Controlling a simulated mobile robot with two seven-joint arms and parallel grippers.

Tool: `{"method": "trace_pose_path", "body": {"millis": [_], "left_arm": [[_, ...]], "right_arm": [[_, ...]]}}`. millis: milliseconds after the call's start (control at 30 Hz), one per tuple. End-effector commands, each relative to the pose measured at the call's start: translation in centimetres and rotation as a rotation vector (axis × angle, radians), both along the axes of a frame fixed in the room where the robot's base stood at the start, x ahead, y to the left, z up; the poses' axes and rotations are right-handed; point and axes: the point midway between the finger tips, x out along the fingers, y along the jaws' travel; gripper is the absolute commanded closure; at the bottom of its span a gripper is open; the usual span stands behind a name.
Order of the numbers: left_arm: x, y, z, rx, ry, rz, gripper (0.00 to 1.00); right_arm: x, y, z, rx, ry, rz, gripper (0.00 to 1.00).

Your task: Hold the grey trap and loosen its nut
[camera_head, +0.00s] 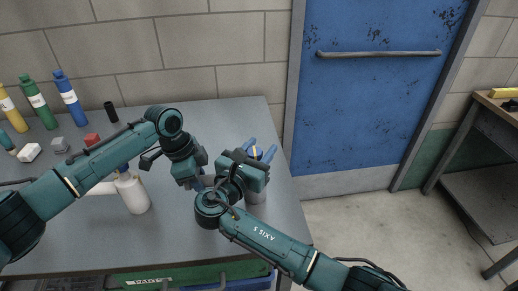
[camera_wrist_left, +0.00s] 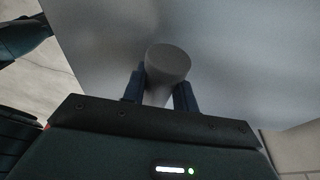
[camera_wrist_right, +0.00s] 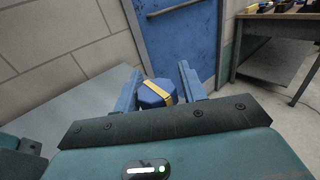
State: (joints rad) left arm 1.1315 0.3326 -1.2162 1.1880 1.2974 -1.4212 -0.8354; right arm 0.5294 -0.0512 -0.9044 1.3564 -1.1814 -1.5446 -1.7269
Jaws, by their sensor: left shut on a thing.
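The grey trap (camera_wrist_left: 168,62) shows in the left wrist view as a rounded grey cylinder between the fingers of my left gripper (camera_wrist_left: 160,85), which is shut on it. In the head view my left gripper hangs over the bench, and part of a grey body (camera_head: 256,196) shows below my right gripper. The blue nut with a yellow band (camera_wrist_right: 156,94) shows in the right wrist view between the fingers of my right gripper (camera_wrist_right: 160,78). These fingers stand apart on either side of the nut. In the head view my right gripper largely hides the nut.
Yellow, green (camera_head: 38,102) and blue (camera_head: 69,98) bottles, a black cylinder (camera_head: 111,111) and small blocks stand at the left. A blue door (camera_head: 375,95) and a side table (camera_head: 470,165) are at the right.

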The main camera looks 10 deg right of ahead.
Motion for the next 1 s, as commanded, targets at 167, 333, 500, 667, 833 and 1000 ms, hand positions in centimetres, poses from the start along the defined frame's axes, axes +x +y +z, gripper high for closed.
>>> {"method": "trace_pose_path", "body": {"millis": [167,333,500,667,833,1000], "left_arm": [[0.0,0.1,-0.1,0.003,0.002,0.000,0.92],[-0.1,0.1,-0.1,0.003,0.002,0.000,0.92],[-0.1,0.0,-0.1,0.003,0.003,-0.002,0.92],[-0.1,0.0,-0.1,0.002,0.002,-0.003,0.92],[-0.1,-0.1,-0.1,0.001,0.002,-0.003,0.92],[-0.1,-0.1,-0.1,0.001,0.002,-0.004,0.92]], "right_arm": [[0.0,0.0,0.0,-0.001,-0.001,0.002,0.44],[0.0,0.0,0.0,-0.001,-0.001,0.002,0.44],[-0.7,0.7,0.0,-0.001,-0.001,0.005,0.44],[-2.9,2.3,0.0,0.001,0.000,0.006,0.44],[-5.0,3.8,0.0,0.001,0.001,0.004,0.44],[-6.0,4.4,0.0,0.000,0.000,0.003,0.44]]}}
